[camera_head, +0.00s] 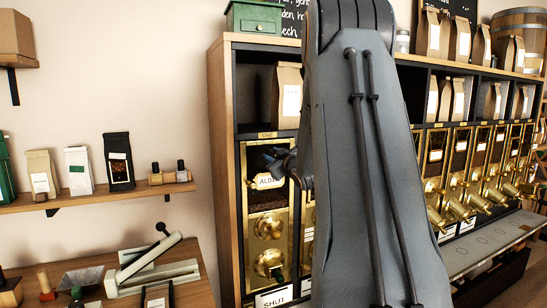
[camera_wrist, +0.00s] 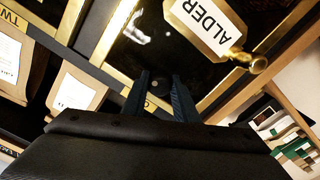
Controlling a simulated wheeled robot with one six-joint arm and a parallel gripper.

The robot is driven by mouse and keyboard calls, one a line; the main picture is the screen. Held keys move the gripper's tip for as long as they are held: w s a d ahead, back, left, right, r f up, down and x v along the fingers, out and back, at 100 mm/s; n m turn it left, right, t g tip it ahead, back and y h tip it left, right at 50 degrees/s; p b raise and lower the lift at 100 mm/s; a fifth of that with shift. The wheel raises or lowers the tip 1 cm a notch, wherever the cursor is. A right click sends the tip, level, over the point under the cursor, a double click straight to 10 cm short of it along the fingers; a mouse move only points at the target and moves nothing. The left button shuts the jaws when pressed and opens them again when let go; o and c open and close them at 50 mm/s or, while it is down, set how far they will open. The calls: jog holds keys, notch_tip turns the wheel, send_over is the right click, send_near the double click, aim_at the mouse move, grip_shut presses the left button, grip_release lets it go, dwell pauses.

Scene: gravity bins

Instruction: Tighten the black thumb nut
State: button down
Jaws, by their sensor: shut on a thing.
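In the wrist view the two dark fingers of my gripper (camera_wrist: 160,84) reach to the front of a dark bin window. A small round black knob, the black thumb nut (camera_wrist: 151,82), shows between them; my gripper is shut on it. Most of the nut is hidden by the fingers and the shadow. The brass-edged label plate reading ALDER (camera_wrist: 205,24) is just beside the fingertips. In the head view my gripper (camera_head: 281,163) is at the upper front of the leftmost bin, by the ALDER label (camera_head: 267,181). The nut cannot be made out there.
My arm hides the middle of the bin row in the head view. Brass knobs (camera_head: 268,225) and a SHUT sign (camera_head: 273,298) are lower on the same bin. A paper bag (camera_head: 287,97) stands above it. A shelf with bags (camera_head: 90,195) is at left.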

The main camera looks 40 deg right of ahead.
aim_at(273, 155)
jog(key=shift+r, duration=0.1)
jog(key=c, duration=1.6)
grip_release()
jog(key=shift+w, duration=0.1)
jog(key=shift+o, duration=0.2)
jog(key=shift+v, duration=2.55)
jog(key=shift+d, duration=0.1)
